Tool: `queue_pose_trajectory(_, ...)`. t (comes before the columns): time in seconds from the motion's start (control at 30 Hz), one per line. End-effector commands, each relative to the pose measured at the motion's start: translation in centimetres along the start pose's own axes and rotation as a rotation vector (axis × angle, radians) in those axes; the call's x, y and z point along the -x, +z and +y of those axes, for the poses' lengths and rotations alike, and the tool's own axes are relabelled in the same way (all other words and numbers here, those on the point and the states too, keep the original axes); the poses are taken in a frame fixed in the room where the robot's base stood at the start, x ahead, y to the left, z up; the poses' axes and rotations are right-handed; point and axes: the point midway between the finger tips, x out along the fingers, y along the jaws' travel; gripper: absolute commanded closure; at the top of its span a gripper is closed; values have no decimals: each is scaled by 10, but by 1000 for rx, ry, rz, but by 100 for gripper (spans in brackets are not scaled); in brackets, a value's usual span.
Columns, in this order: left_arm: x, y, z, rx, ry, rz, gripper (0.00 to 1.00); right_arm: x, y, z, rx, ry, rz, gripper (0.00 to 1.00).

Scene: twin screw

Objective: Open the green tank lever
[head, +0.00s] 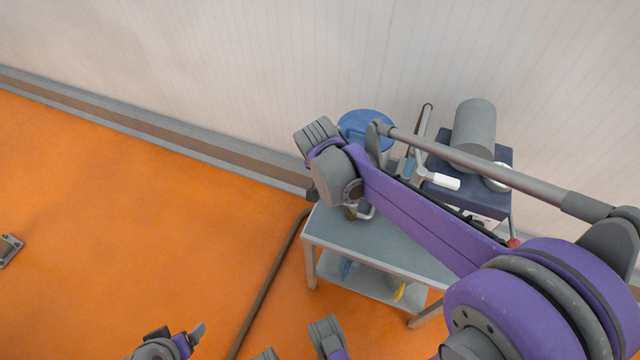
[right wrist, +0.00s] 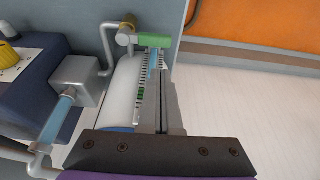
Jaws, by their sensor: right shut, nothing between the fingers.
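The green lever (right wrist: 154,43) is at the top of the right wrist view, lying crosswise beside a brass valve fitting (right wrist: 127,29) on a grey pipe. My right gripper (right wrist: 160,58) is shut and empty, its fingertips close to the lever; contact cannot be made out. A white tank (right wrist: 121,88) lies left of the fingers. In the head view my right arm's wrist hides the lever and fingers; a brass fitting (head: 351,212) shows below it. Grey and purple parts of mine show at the bottom edge of the head view; left jaw state is unclear.
A grey table (head: 340,237) with a lower shelf stands near the wall. A dark blue machine (head: 463,190) with a grey cylinder (head: 474,125) stands behind my right arm, beside a round blue thing (head: 366,124). The orange floor (head: 130,210) to the left is mostly clear.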

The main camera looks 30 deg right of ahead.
Motion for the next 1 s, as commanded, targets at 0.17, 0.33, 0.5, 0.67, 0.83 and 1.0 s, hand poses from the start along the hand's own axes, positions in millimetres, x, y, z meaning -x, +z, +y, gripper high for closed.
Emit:
queue_pose_trajectory(0.17,0,0,0,0,0,0,14,0,0,0,-2,1,0,100)
queue_pose_trajectory(0.33,0,0,0,0,0,0,14,-1,0,0,-2,1,0,100)
queue_pose_trajectory(0.5,-7,2,0,0,0,-3,14,-17,0,0,-3,2,0,100)
queue_pose_trajectory(0.67,-19,6,0,0,0,-7,14,-48,0,0,-2,2,-1,100)
queue_pose_trajectory(0.83,-30,9,0,0,0,-10,14,-77,0,0,-3,1,-1,100)
queue_pose_trajectory(1.0,-36,11,0,0,0,-12,14,-95,0,0,-2,1,0,100)
